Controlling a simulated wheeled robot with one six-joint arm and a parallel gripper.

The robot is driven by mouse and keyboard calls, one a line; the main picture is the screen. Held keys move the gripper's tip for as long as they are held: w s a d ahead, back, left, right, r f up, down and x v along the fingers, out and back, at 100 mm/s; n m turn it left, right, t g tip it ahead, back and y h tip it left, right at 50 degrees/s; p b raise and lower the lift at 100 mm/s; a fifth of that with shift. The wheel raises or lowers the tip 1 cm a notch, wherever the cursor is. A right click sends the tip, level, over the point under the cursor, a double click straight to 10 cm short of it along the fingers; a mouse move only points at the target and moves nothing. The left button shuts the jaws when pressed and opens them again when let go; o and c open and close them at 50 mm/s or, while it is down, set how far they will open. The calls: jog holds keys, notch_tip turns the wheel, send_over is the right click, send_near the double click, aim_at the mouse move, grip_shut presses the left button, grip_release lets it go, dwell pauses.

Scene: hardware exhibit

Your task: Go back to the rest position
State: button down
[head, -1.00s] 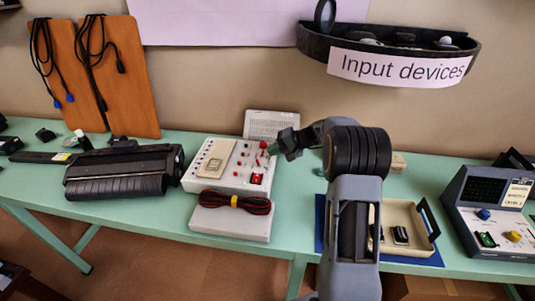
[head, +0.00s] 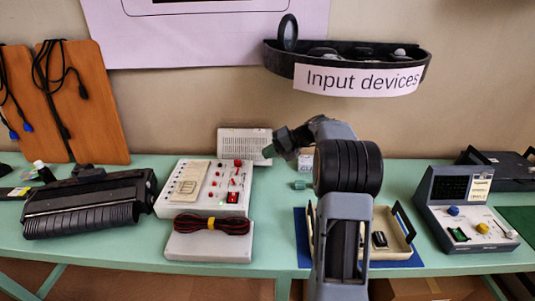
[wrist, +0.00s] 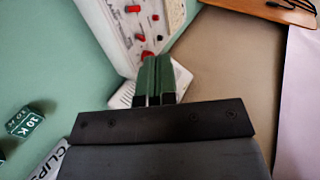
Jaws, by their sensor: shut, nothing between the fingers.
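My gripper (head: 268,151) is at the end of my raised, bent arm, above the back of the table and pointing left. It is in front of the grey perforated board (head: 240,145) in the head view. In the wrist view the two green fingers (wrist: 155,76) are pressed together with nothing between them. Behind the fingertips in that view is the white panel with red knobs (wrist: 135,30); it also shows in the head view (head: 205,188), left of my gripper.
A green block (head: 298,185) lies on the table below my gripper; green 10K pieces (wrist: 26,122) show in the wrist view. A beige tray (head: 398,245) is behind my arm. A labelled shelf (head: 345,66) hangs above. A blue-grey device (head: 456,215) stands right.

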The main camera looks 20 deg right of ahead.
jog(key=s+f+m+g+h, duration=0.2)
jog(key=s+f+g+h, duration=0.15)
jog(key=s+f, duration=0.4)
jog(key=s+a+r+n+t+h+p, duration=0.1)
jog(key=s+a+r+n+h+p, duration=0.1)
jog(key=s, duration=0.7)
jog(key=s+a+r+n+t+h+p, duration=0.1)
jog(key=s+a+r+n+h+p, duration=0.1)
jog(key=s+a+r+n+h, duration=0.3)
jog(key=s+a+r, duration=0.1)
jog(key=s+a, duration=0.3)
jog(key=s, duration=0.1)
jog(key=shift+r, duration=0.25)
